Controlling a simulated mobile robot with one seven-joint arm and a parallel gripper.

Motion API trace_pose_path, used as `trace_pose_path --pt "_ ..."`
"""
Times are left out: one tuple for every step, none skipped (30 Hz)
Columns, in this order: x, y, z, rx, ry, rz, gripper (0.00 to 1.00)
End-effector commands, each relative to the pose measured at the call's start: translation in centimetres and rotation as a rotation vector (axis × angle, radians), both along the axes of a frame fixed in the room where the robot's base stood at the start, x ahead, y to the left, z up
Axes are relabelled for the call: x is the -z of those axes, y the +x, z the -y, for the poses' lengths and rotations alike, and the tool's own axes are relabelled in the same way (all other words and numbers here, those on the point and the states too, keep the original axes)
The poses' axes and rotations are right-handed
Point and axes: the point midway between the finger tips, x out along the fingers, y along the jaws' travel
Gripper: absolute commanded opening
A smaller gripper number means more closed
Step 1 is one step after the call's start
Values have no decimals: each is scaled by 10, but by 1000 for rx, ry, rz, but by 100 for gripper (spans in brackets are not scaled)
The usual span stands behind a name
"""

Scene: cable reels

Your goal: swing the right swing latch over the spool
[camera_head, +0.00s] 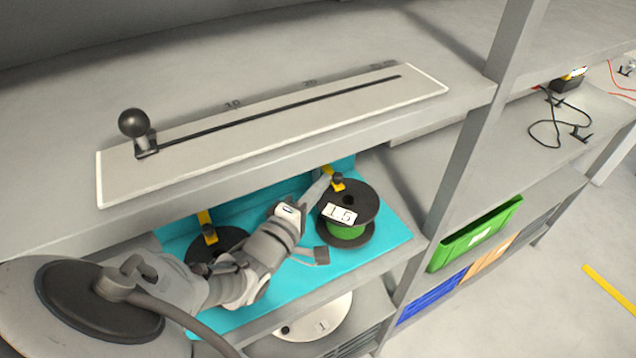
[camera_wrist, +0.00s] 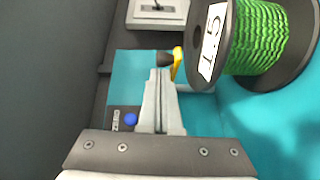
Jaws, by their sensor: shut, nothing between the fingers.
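The right swing latch (camera_head: 339,187) is yellow with a dark knob, at the spool's back edge. In the wrist view the yellow latch (camera_wrist: 178,65) is beside the flange; how far it overlaps the spool is unclear. My gripper (camera_head: 326,180) is shut and empty, its fingertips (camera_wrist: 160,72) close to the knob. I cannot tell whether they touch.
A left spool (camera_head: 217,241) with its own yellow latch (camera_head: 205,219) is partly behind my arm. The upper shelf with a slotted panel (camera_head: 270,125) and ball-handled lever (camera_head: 134,124) overhangs the bay. A shelf post (camera_head: 470,140) stands right.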

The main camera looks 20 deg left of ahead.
Motion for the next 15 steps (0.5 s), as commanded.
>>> trace_pose_path --pt "0 0 0 0 0 0 0" --pt "0 0 0 0 0 0 0" --pt "0 0 0 0 0 0 0" --pt "0 0 0 0 0 0 0" --pt "0 0 0 0 0 0 0" --pt "0 0 0 1 0 0 0" --pt "0 1 1 1 0 0 0" --pt "1 2 2 2 1 0 0" --pt "2 3 4 3 2 0 0" --pt "2 5 7 4 2 0 0" --pt "3 6 9 4 2 0 0" --pt "3 9 13 5 2 0 0" --pt "3 10 15 5 1 0 0" --pt "3 12 17 4 1 0 0" --pt "3 13 19 4 1 0 0"
